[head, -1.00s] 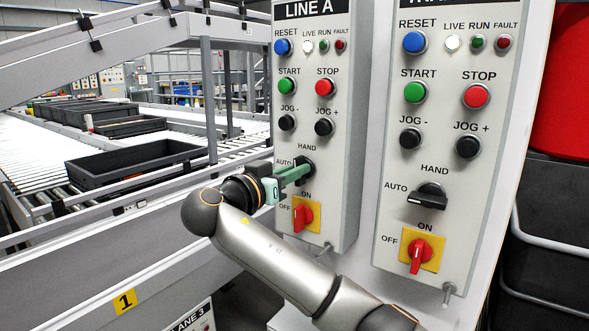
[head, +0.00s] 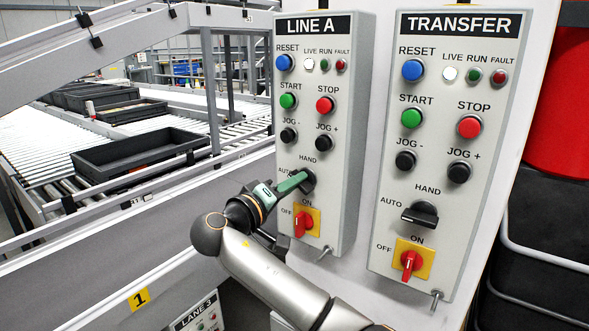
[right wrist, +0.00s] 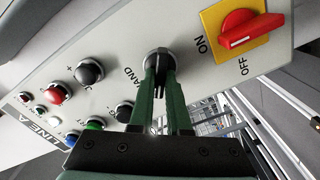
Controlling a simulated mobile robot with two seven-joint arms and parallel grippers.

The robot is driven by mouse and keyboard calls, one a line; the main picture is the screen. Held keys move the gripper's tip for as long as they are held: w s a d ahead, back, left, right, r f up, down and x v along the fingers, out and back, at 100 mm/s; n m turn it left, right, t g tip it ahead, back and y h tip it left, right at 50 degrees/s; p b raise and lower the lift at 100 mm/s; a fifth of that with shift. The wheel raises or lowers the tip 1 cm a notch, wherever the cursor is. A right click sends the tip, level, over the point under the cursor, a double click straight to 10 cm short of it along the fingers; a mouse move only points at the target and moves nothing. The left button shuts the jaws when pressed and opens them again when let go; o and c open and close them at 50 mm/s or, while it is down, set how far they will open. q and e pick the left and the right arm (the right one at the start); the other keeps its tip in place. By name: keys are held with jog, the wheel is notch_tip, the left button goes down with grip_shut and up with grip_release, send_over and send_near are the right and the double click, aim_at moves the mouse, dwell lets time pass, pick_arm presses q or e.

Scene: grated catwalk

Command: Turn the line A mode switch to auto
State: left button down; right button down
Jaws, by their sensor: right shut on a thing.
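The LINE A panel (head: 341,160) is a light grey box on the white backing. Its black mode switch (head: 311,181) sits below the HAND label, with AUTO to its left, and is partly covered by my green fingers. My right gripper (head: 303,182) is shut on this switch, reaching in from the lower left. In the right wrist view, the two green fingers (right wrist: 163,72) straddle the black knob (right wrist: 158,58) below the HAND label. The handle's exact angle is hidden between the fingers. My left gripper is not in view.
A red ON/OFF switch (head: 303,223) on a yellow plate sits just below the mode switch. The TRANSFER panel (head: 385,250) with its own black mode switch (head: 419,214) stands to the right. A conveyor with black trays (head: 137,152) lies to the left.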

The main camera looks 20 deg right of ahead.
pick_arm(q)
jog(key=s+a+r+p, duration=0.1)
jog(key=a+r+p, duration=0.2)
jog(key=p, duration=0.4)
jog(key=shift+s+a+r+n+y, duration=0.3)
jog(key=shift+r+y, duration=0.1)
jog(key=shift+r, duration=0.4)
pick_arm(e)
jog(key=n, duration=0.6)
jog(key=shift+f+n, duration=0.25)
jog(key=shift+n, duration=0.15)
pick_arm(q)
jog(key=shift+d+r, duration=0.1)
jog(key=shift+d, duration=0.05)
pick_arm(e)
jog(key=c, duration=0.9)
grip_release()
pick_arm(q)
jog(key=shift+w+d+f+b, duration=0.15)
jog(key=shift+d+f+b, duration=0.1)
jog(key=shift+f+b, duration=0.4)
pick_arm(e)
jog(key=v, duration=1.2)
jog(key=shift+s+a, duration=0.2)
jog(key=shift+a, duration=0.05)
